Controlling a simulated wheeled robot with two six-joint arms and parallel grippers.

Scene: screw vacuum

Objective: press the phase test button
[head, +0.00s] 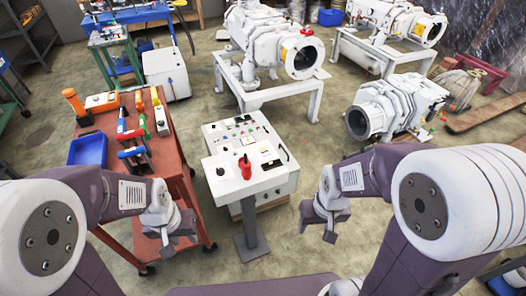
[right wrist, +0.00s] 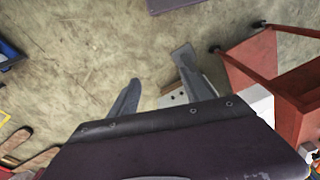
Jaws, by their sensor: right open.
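The white control console (head: 222,188) stands in the middle of the head view, with gauges, a screen and several small coloured buttons on its sloped top. The buttons are too small to tell which is the phase test button. A red upright object (head: 245,168) sits on the console's front part. My right gripper (head: 318,232) hangs to the right of the console, apart from it; in the right wrist view its fingers (right wrist: 160,90) are spread with nothing between them. My left gripper (head: 168,246) hangs to the left of the console, beside the red cart; its finger opening cannot be made out.
A red cart (head: 172,166) with tools and a blue bin (head: 88,150) stands left of the console. White vacuum pumps on stands (head: 283,44) are behind, and another white pump (head: 392,104) is low at the right. Floor is clear around the console's pedestal (head: 250,228).

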